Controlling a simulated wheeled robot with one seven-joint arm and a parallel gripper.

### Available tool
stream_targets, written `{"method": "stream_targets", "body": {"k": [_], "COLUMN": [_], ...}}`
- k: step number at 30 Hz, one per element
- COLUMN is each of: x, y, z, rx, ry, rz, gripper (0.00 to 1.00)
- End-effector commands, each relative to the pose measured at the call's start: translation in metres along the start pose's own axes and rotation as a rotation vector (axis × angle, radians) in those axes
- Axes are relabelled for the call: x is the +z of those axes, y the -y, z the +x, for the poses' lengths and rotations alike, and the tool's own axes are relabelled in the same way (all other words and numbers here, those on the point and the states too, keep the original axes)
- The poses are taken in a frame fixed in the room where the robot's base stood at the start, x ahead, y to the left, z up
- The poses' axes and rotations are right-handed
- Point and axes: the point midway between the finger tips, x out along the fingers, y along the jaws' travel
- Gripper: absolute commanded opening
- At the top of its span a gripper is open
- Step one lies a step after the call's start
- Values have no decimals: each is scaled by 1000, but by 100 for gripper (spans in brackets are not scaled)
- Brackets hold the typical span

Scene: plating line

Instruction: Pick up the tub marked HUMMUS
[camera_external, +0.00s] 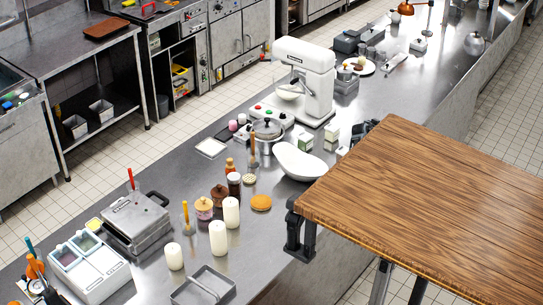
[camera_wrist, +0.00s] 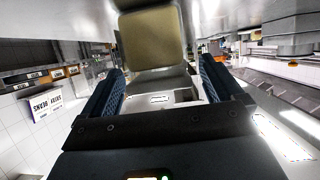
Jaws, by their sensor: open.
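No HUMMUS lettering can be read in either view, so I cannot tell which container is that tub. In the wrist view my gripper (camera_wrist: 162,76) is open, with its two blue-padded fingers apart. A beige, square-faced thing (camera_wrist: 150,38) shows ahead, near the fingertips and in the upper middle; no label on it is readable. I cannot tell whether it touches a finger. In the external view small pale cartons or tubs (camera_external: 332,131) stand right of the mixer's base, too small to read. Dark parts beside them are partly hidden by the wooden top; I cannot tell if they are mine.
A wooden top (camera_external: 430,200) covers the right foreground. On the steel counter stand a white mixer (camera_external: 307,75), a lidded pot (camera_external: 267,130), a white bowl (camera_external: 299,163), candles (camera_external: 218,239) and a sandwich press (camera_external: 135,216).

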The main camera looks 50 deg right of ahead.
Motion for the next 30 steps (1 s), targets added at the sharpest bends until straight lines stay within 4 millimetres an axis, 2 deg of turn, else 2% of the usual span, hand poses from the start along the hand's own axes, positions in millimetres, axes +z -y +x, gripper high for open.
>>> {"method": "stream_targets", "body": {"k": [4, 13, 30], "x": [2, 0, 0], "y": [-1, 0, 0], "z": [12, 13, 13], "rx": [1, 0, 0], "ry": [0, 0, 0], "rz": [1, 0, 0], "gripper": [94, 94, 40]}}
